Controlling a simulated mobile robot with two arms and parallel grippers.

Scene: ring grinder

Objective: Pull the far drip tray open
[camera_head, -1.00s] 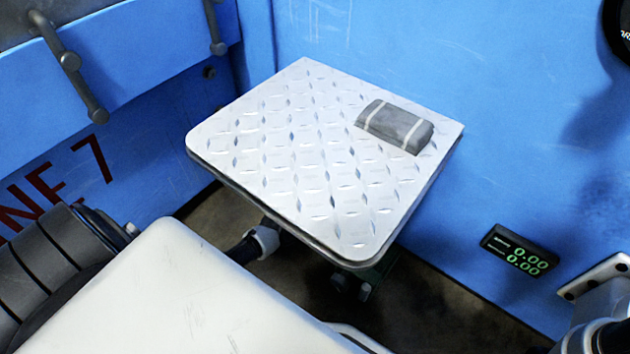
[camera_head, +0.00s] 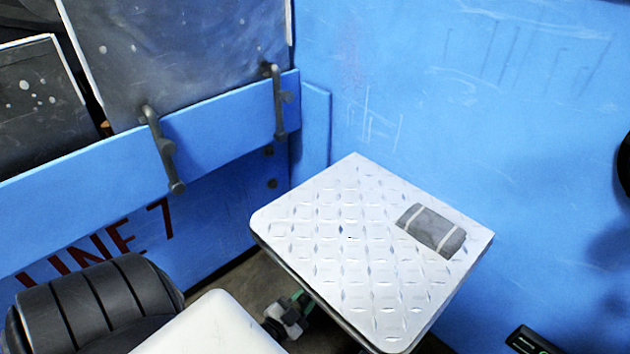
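A blue machine front fills the left side, with a long raised blue panel (camera_head: 225,122) across it. Two dark bar handles stand on this panel, a nearer one (camera_head: 162,150) and a farther one (camera_head: 278,102) close to the corner. Above the panel are two grey, spotted surfaces with pale edges, one at far left (camera_head: 40,105) and a larger one (camera_head: 185,50). I cannot tell which part is the far drip tray, and no opened tray is clearly seen.
A diamond-plate platform (camera_head: 340,250) stands near the corner, with a folded grey cloth (camera_head: 432,230) on it. A blue wall (camera_head: 480,130) closes the back and right. A dark display (camera_head: 530,342) is cut off at the bottom. Dark floor shows in a narrow gap.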

